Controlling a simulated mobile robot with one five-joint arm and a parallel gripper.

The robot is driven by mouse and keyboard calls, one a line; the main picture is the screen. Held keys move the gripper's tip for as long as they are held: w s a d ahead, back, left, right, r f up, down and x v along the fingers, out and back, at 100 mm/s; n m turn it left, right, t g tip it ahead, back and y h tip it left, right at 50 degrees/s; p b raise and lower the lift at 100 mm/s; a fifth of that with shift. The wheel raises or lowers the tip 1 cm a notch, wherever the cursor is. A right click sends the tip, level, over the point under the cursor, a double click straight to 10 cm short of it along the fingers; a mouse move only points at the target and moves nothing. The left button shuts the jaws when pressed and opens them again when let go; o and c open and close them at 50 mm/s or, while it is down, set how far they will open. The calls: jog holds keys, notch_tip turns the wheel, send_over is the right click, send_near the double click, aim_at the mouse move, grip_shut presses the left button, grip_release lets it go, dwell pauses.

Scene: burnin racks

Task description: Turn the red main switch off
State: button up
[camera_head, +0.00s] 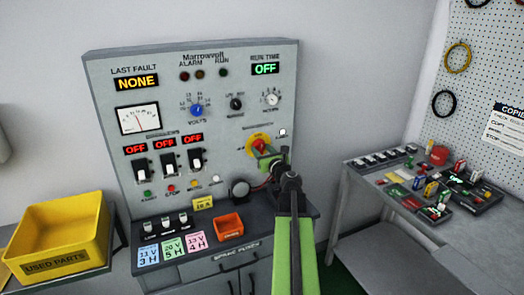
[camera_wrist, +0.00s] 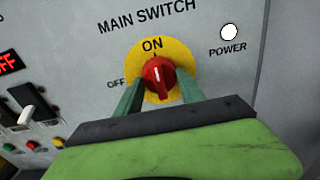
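The red main switch (camera_wrist: 158,75) is a round knob on a yellow disc (camera_wrist: 178,50) in the wrist view. Its white line points up, close to the ON label. OFF is printed to the left of the disc. My gripper (camera_wrist: 159,88) is at the knob, with one green finger on each side. Yellow shows between the fingers and the knob, so it looks open around it. In the head view the switch (camera_head: 260,144) is at the panel's lower right, partly hidden by my gripper (camera_head: 268,162).
A white POWER lamp (camera_wrist: 229,32) is right of the switch. Black-and-white toggle switches (camera_head: 168,162) under red OFF displays are to the left. An orange bin (camera_head: 229,228) and a yellow crate (camera_head: 60,268) stand lower left. A cluttered side bench (camera_head: 360,205) stands right.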

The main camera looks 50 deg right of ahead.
jog(key=c, duration=0.5)
jog(key=shift+s+d, duration=0.1)
jog(key=shift+d, duration=0.1)
jog(key=shift+a, duration=0.1)
